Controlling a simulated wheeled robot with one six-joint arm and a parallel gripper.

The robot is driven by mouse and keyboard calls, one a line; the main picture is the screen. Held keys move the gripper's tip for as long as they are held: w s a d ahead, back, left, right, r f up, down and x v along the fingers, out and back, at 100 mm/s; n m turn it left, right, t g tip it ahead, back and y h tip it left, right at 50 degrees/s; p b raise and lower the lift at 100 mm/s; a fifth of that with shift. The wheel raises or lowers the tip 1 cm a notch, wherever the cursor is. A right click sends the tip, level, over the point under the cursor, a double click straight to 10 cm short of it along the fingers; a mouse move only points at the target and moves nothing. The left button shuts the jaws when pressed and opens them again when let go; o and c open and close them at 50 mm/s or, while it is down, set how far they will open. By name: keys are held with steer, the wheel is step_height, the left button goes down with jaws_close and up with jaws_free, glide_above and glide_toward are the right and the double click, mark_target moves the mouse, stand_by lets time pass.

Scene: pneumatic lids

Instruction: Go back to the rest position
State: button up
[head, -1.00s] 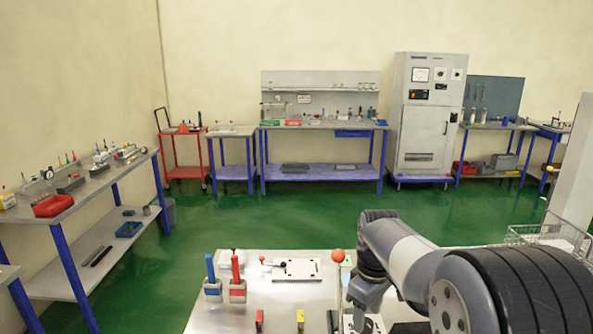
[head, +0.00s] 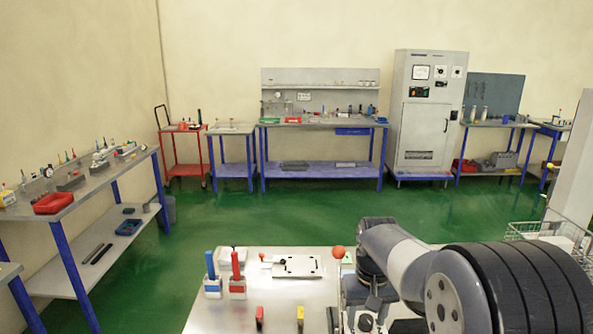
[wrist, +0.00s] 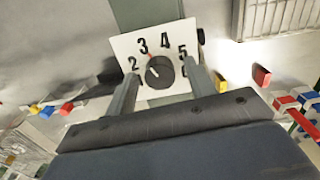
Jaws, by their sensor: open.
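My gripper (wrist: 160,88) shows in the wrist view with its two fingers apart and nothing between them. Beyond the fingers is a white dial plate (wrist: 125,48) with black numbers and a dark round knob (wrist: 160,72). The fingers appear in front of the plate, on either side of the knob; I cannot tell how far off they are. In the head view my arm bends down over the right part of the near table, and my fingertips are not clear there.
The near table (head: 200,318) carries a blue-handled tool (head: 210,265), a red-handled tool (head: 236,265), a flat plate with a clamp (head: 298,267), a red block (head: 259,316), a yellow block (head: 300,317) and an orange-red ball on a rod (head: 338,253). Green floor lies beyond.

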steer(key=m, duration=0.4)
steer(key=shift+b, duration=0.3)
steer(key=m, duration=0.3)
steer(key=shift+m+b, duration=0.35)
steer(key=shift+m, duration=0.05)
steer(key=m+b, duration=0.1)
steer(key=m, duration=0.3)
steer(key=shift+f+m, duration=0.1)
steer(key=shift+m, duration=0.2)
steer(key=shift+m+b, duration=0.5)
steer(key=shift+m, duration=1.4)
